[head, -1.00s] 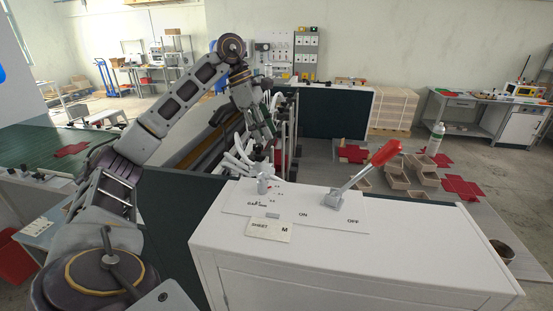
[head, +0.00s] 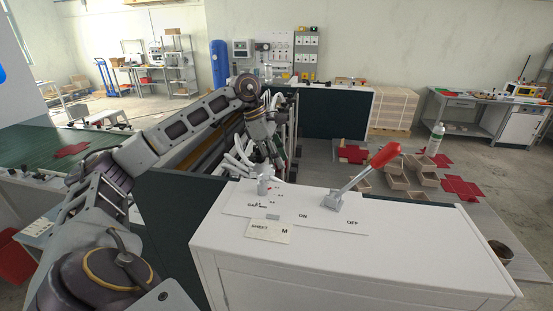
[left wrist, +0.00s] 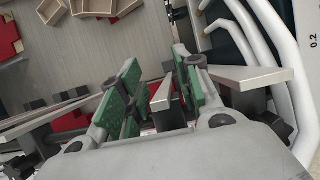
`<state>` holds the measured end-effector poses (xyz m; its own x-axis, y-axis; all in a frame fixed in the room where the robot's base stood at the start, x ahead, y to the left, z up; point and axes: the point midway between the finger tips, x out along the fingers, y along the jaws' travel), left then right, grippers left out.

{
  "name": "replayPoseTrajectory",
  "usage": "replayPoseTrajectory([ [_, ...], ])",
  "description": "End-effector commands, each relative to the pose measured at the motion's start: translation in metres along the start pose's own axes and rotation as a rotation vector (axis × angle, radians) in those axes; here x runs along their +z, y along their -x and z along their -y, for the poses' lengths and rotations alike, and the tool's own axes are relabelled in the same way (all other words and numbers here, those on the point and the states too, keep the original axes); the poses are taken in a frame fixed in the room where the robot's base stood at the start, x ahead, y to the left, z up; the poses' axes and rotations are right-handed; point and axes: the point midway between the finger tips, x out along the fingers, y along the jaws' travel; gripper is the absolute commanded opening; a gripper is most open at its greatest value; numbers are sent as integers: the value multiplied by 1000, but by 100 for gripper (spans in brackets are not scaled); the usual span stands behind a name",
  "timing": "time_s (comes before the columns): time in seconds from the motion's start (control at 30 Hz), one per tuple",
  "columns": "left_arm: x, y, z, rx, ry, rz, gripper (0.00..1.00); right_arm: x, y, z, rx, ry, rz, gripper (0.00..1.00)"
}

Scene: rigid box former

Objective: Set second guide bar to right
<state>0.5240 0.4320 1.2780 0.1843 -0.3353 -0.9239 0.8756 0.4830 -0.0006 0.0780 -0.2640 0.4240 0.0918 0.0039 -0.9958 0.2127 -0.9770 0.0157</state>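My left gripper (left wrist: 158,90) has green-padded fingers, held apart. In the head view, its wrist reaches down behind the white cabinet, and its fingertips (head: 277,160) are small and partly mixed with white tubes. In the left wrist view, a grey metal bar end (left wrist: 162,94) stands between the two fingers, and I see gaps beside it. Another flat metal bar (left wrist: 45,118) lies left of the gripper and one more (left wrist: 250,76) lies to its right, by a dark knob. I cannot tell which is the second guide bar. My right gripper is in neither view.
White curved tubes (left wrist: 268,45) run close on the right of the gripper. The white cabinet (head: 340,245) with a red-handled lever (head: 383,155) stands in front. Small open boxes (head: 397,180) and red sheets (head: 462,187) lie on the grey surface to the right.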

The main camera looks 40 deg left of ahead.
Motion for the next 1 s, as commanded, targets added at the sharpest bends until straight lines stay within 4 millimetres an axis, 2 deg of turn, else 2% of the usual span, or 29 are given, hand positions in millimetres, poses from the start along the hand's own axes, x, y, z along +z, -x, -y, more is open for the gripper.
replayPoseTrajectory([
  [0.4, 0, -5, 0, 0, -1, 0, 34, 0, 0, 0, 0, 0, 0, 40],
  [0.67, 0, -4, 0, 0, 0, 0, 0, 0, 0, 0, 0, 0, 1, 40],
  [1.0, -5, -3, -3, 1, 2, 0, 0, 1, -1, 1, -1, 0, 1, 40],
])
